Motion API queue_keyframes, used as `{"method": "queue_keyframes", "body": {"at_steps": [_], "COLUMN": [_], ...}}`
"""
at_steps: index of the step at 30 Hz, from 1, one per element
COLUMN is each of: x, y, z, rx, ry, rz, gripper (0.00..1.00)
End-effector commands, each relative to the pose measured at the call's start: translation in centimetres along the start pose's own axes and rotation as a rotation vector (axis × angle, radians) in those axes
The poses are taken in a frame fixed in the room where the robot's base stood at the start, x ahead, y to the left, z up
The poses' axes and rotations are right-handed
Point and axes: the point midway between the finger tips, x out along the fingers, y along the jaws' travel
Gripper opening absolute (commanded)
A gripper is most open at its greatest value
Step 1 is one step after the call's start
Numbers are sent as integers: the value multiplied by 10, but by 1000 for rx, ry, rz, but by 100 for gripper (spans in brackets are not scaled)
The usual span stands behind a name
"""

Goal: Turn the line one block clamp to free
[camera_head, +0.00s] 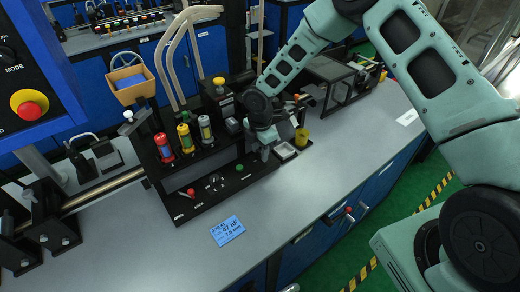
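A black block station (210,165) stands on the grey bench, with red, green-yellow and grey-blue cylinders upright in its top. On its low front plate are a small red-tipped lever (191,191), small silver fittings (215,182) and a green knob (239,167). White lettering on the plate's front edge seems to read "LOCK" near the red-tipped lever; the rest is too small to read. I cannot tell which of these is the line one clamp, or its setting. My gripper (265,153) points down at the station's right end, apart from the red-tipped lever. Its fingertips are too small to judge.
A blue job card (227,230) lies on the bench in front. A yellow cup (301,138) and small tray (285,150) sit right of my gripper. A red emergency button (29,105) is at left. The front bench strip is mostly clear.

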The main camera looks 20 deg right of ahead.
Motion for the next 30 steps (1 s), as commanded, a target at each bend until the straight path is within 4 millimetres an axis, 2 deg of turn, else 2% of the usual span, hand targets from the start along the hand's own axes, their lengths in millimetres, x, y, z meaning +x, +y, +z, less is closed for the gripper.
{"method": "queue_keyframes", "body": {"at_steps": [8, 14, 30], "x": [0, 1, 2], "y": [0, 0, 3], "z": [0, 0, 0], "rx": [13, 84, 546], "ry": [0, -1, -1], "rz": [0, -1, 2], "gripper": [14, 14, 14]}}
